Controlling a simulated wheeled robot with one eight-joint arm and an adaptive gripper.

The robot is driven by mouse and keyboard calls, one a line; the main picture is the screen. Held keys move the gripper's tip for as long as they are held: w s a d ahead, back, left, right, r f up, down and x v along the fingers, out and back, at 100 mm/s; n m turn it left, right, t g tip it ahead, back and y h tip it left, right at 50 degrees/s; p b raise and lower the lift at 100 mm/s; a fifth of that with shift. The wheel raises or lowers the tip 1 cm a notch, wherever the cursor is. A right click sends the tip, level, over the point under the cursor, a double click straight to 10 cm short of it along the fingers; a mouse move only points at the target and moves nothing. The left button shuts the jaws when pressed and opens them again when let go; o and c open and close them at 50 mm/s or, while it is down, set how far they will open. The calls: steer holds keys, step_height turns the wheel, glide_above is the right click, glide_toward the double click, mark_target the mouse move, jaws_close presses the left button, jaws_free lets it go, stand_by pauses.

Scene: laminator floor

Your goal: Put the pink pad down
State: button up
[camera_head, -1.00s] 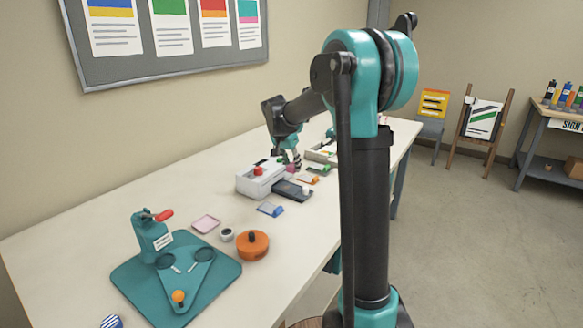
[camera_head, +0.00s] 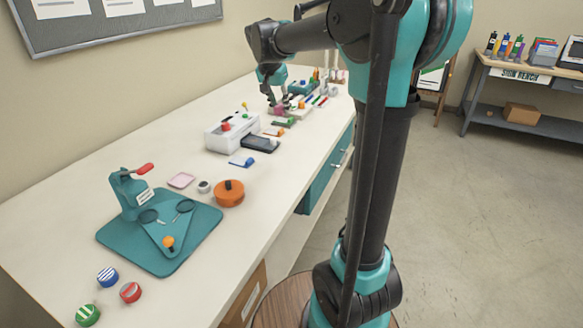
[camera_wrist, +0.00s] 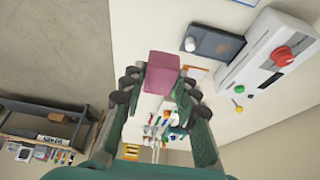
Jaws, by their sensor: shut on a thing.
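The pink pad (camera_wrist: 162,72) is a magenta block held between the fingertips of my gripper (camera_wrist: 160,86) in the wrist view. In the head view, my gripper (camera_head: 276,104) is over the far part of the white table (camera_head: 100,165), beyond the white machine. The pad (camera_head: 279,111) shows there as a small pink patch at the fingertips. I cannot tell whether the pad touches anything below it.
The white machine (camera_head: 231,133) with a red knob and a dark tray (camera_head: 260,144) stand nearer on the table. Small coloured items crowd the far end. A teal press (camera_head: 160,230), orange pot (camera_head: 230,194) and pale pink dish (camera_head: 181,180) are in front.

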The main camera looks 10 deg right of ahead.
mark_target(285, 161)
steer(key=shift+s+d+f, duration=0.1)
steer(key=shift+s+f, duration=0.05)
steer(key=shift+s, duration=0.1)
step_height(285, 161, down, 19)
steer(key=shift+d+f, duration=0.1)
steer(key=shift+f, duration=0.1)
stand_by(0.3)
steer(key=o, duration=1.1)
steer(key=shift+f, duration=0.1)
steer(key=v, duration=1.2)
steer(key=s+d+f+n+y, duration=0.1)
steer(key=s+d+f+n, duration=0.1)
steer(key=s+f, duration=0.3)
steer(key=s+d+f+n+y, duration=0.1)
steer(key=s+f, duration=0.4)
steer(key=s, duration=0.7)
steer(key=s+d+f+n, duration=0.4)
steer(key=s+f, duration=0.1)
steer(key=s, duration=0.4)
steer(key=shift+s+f+y, duration=0.1)
steer(key=shift+f+y, duration=0.15)
steer(key=shift+y, duration=0.15)
